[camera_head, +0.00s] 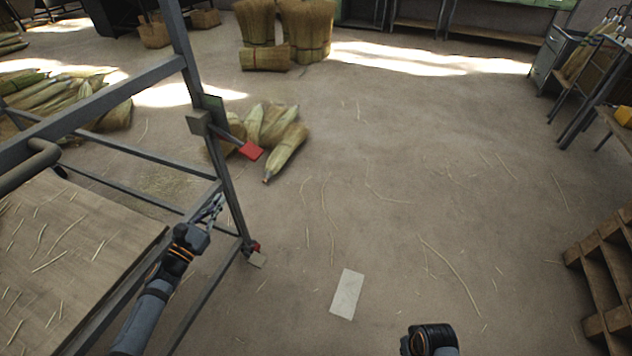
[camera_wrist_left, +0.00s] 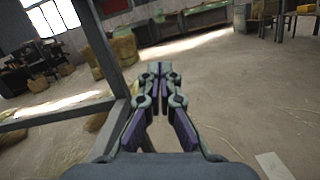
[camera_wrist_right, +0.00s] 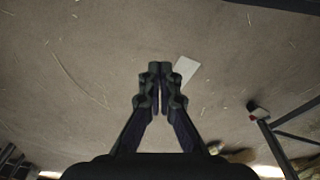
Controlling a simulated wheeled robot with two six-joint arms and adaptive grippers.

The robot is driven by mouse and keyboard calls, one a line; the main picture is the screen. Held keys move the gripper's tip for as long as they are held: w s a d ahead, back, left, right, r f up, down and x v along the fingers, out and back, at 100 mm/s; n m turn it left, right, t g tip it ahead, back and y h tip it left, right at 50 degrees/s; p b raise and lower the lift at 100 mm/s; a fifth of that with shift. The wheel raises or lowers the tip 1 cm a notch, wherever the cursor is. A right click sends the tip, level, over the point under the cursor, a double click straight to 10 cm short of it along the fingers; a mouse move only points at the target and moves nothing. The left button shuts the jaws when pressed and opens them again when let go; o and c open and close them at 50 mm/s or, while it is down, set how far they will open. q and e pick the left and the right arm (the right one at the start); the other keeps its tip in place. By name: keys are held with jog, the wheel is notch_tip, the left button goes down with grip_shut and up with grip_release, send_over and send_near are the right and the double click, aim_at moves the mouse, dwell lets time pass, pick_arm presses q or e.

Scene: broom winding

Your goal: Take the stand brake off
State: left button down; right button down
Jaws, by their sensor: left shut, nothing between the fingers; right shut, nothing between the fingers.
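The stand is a grey metal frame (camera_head: 222,172) at the left of the head view. A lever with a flat red end (camera_head: 251,150) sticks out to the right from its near post. A small red part (camera_head: 255,247) sits at the foot of that post; it also shows in the right wrist view (camera_wrist_right: 253,106). I cannot tell which red part is the brake. My left gripper (camera_head: 215,204) is shut and empty, close to the post and below the red lever end in the picture. My right gripper (camera_wrist_right: 160,68) is shut and empty over bare floor.
A wooden board (camera_head: 70,240) with loose straws lies within the frame at left. Broom bundles (camera_head: 275,132) lie behind the post. A pale sheet (camera_head: 346,294) lies on the floor. A wooden pallet (camera_head: 600,280) stands at right. The middle floor is mostly clear.

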aim_at(251, 151)
pick_arm(q)
jog(key=r+m, duration=0.1)
jog(key=d+r+m+h, duration=0.1)
jog(key=m, duration=0.1)
jog(key=shift+d+h, duration=0.2)
jog(key=shift+h, duration=0.1)
pick_arm(e)
jog(key=shift+a+r, duration=0.1)
jog(key=shift+r, duration=0.4)
pick_arm(q)
jog(key=shift+r, duration=0.1)
